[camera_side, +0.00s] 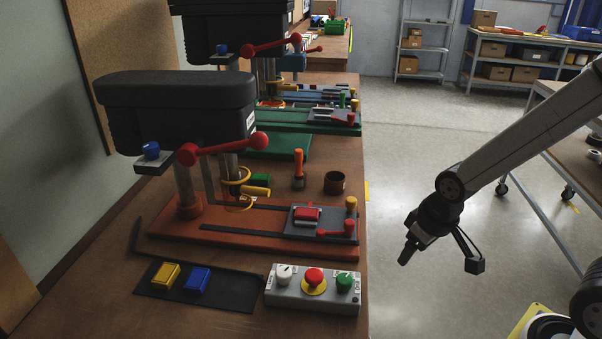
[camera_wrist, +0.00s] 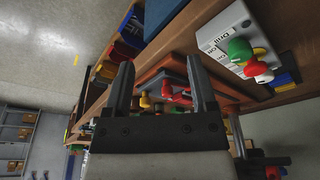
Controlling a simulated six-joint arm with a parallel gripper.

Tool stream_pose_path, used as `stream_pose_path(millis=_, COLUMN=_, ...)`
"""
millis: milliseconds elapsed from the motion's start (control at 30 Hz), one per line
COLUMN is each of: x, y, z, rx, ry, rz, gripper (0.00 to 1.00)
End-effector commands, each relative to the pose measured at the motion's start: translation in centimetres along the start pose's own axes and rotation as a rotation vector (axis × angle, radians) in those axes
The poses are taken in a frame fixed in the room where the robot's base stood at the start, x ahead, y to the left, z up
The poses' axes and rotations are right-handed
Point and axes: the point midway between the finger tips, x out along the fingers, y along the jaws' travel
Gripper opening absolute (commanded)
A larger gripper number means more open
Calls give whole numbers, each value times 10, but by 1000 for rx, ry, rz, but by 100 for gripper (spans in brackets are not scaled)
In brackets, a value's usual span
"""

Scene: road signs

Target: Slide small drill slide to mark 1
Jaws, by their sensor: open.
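The nearer drill press stands on an orange base (camera_side: 190,232) with a dark track. Its slide, a grey plate (camera_side: 340,228), sits at the base's right end. It carries a red vise block (camera_side: 307,213), a yellow knob (camera_side: 351,203) and a red-knobbed lever (camera_side: 349,227). Mark numbers are not readable, and I cannot tell which drill is the small one. A second drill with a green base (camera_side: 290,118) stands behind. My gripper (camera_side: 407,253) hangs over the floor, right of the table and clear of the slide. In the wrist view my gripper (camera_wrist: 159,63) is open and empty.
A control box (camera_side: 313,288) with white, red and green knobs stands at the front table edge. Yellow (camera_side: 165,276) and blue (camera_side: 197,281) blocks lie on a black mat. A screwdriver (camera_side: 299,170) and brown cup (camera_side: 334,183) stand behind the orange base. Space around my gripper is free.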

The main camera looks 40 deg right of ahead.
Motion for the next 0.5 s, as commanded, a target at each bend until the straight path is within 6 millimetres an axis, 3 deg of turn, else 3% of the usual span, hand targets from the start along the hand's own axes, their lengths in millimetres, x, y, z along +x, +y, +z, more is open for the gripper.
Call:
stream_pose_path(millis=233, x=0, y=0, z=0, rx=0, ry=0, rz=0, gripper=73)
stream_pose_path(millis=333, x=0, y=0, z=0, rx=0, ry=1, rz=0, gripper=79)
stream_pose_path(millis=500, x=1, y=2, z=-11, rx=1, ry=8, rz=-1, gripper=79)
